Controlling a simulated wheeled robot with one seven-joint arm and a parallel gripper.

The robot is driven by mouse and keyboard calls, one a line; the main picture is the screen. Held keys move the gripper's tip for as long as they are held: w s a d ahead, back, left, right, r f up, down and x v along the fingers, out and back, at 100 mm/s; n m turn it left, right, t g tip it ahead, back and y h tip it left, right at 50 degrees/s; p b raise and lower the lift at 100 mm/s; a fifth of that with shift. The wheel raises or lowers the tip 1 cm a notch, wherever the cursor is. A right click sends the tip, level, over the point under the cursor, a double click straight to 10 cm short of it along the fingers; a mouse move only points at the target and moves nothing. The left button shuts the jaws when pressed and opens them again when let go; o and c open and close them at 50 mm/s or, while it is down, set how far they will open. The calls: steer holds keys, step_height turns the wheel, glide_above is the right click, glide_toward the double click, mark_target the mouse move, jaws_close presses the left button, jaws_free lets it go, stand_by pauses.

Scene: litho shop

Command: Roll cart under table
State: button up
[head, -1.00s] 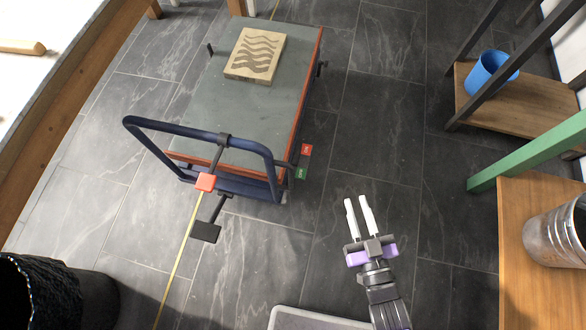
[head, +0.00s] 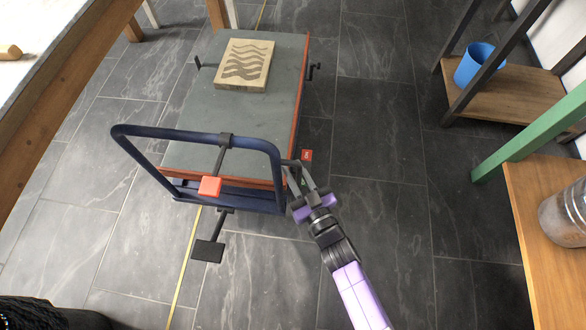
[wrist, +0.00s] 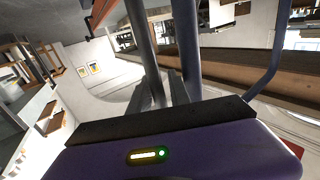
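The cart (head: 195,125) stands on the floor with a grey-green top, reddish edge and blue tubular handle (head: 195,134) at its near end. A carved block (head: 245,65) lies on the top. A red knob (head: 210,187) sits at the handle, and a black pedal (head: 208,250) hangs below it. My gripper (head: 298,172) is at the handle's right upright, its fingers spread. In the wrist view, blue tubes (wrist: 187,50) rise close to the fingers; I cannot tell whether they touch. A wooden table edge (head: 62,95) runs along the left; wooden legs stand beyond the cart.
A yellow line (head: 187,270) runs along the floor under the cart. On the right are a low shelf (head: 515,95) with a blue bucket (head: 475,65), a green bar (head: 525,135) and a wooden bench (head: 540,205) with a metal pot. The floor right of the cart is clear.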

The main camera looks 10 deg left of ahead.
steer(key=shift+w+a, duration=0.2)
steer(key=shift+w, duration=0.25)
jaws_close()
stand_by(1.2)
